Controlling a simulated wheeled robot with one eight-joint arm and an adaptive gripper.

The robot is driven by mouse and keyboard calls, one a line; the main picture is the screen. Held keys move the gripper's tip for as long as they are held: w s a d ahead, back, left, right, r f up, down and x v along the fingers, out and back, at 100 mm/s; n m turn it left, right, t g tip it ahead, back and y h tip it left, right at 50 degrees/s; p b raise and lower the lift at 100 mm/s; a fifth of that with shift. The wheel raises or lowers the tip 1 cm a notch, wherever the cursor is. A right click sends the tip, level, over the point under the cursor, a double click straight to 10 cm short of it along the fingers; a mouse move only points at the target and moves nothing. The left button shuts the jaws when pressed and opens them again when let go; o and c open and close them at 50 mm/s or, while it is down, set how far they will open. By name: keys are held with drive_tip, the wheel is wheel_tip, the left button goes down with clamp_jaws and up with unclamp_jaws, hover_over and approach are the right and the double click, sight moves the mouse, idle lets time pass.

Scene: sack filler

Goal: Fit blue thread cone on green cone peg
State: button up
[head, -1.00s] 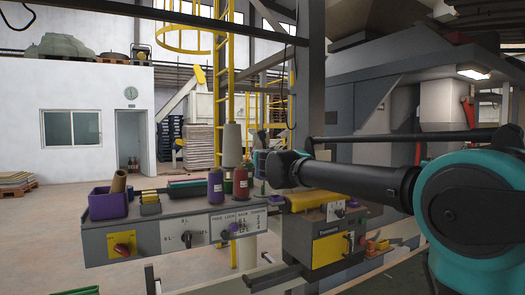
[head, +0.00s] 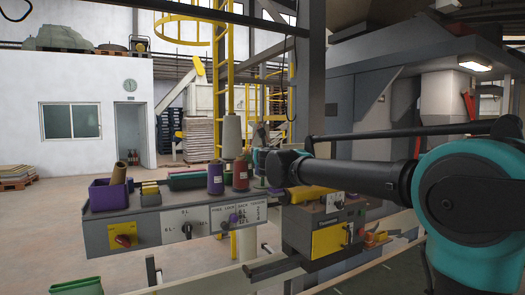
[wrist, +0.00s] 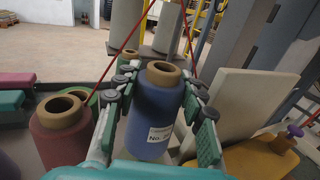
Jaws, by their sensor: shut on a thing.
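The blue thread cone (wrist: 155,112) stands roughly upright between the fingers of my gripper (wrist: 152,100) in the wrist view. It has a brown top ring and a white label. The fingers are shut on its two sides. In the head view my gripper (head: 264,158) is small and partly hidden by my own arm, just right of the red thread cone (head: 240,176). A green form (wrist: 92,97) shows behind the red cone in the wrist view; I cannot tell whether it is the green cone peg. The area under the blue cone is hidden.
A purple thread cone (head: 215,179) stands left of the red one. A purple bin (head: 108,195) sits at the shelf's left. A tall grey cone (head: 232,137) rises behind. In the wrist view, a pale upright plate (wrist: 222,105) stands close right, and red strands cross behind.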

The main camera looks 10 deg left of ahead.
drive_tip(key=shift+f, duration=1.75)
drive_tip(key=o, duration=1.3)
